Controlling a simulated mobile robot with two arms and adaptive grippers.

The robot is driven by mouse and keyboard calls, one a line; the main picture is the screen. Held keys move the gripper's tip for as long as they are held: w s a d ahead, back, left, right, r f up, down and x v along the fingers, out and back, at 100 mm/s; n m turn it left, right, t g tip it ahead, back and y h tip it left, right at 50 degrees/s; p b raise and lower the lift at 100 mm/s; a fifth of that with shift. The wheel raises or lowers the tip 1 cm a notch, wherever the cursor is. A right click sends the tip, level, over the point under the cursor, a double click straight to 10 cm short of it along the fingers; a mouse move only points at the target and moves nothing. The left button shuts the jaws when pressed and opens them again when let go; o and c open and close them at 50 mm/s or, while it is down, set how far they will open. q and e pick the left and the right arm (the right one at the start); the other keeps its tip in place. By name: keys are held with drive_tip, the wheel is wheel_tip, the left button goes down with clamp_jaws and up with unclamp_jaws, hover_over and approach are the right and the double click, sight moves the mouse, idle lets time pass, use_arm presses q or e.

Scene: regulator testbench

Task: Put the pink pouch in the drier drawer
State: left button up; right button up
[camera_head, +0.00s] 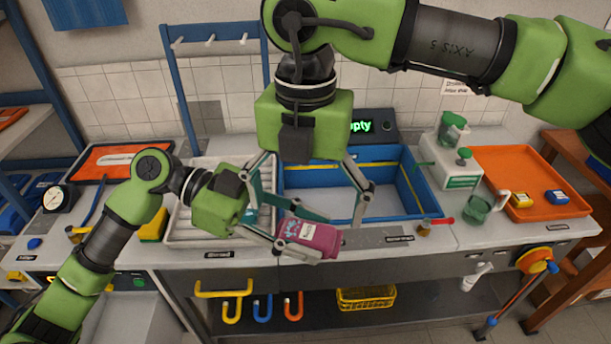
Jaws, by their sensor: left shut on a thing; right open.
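The pink pouch (322,239), with a white label, is held above the front edge of the counter. My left gripper (302,240) is shut on it, with its fingers on the pouch's left part. My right gripper (306,205) is open and points down over the blue-walled basin, behind and above the pouch; its left finger is partly hidden by my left gripper. A drawer-like front panel with a yellow handle (222,292) is below the counter, left of the pouch. No label readable here marks it as the drier drawer.
A grey ribbed tray (186,236) lies left of the blue basin (407,186). A black unit behind shows green text ending in "pty". An orange tray (515,170), a white-green bottle dispenser (455,170) and a green jug (478,208) stand at right. Hooks and a yellow basket (366,298) are below.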

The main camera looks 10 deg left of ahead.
sight(305, 231)
use_arm(q)
drive_tip(key=shift+r, duration=0.1)
use_arm(e)
drive_tip(key=shift+f, duration=2.35)
use_arm(q)
drive_tip(key=shift+r, duration=0.1)
use_arm(e)
drive_tip(key=c, duration=1.9)
use_arm(q)
drive_tip(key=o, duration=1.6)
use_arm(e)
drive_tip(key=shift+a, duration=0.1)
drive_tip(key=shift+c, duration=0.2)
use_arm(q)
drive_tip(key=shift+o, duration=0.2)
use_arm(e)
drive_tip(key=shift+r, duration=0.1)
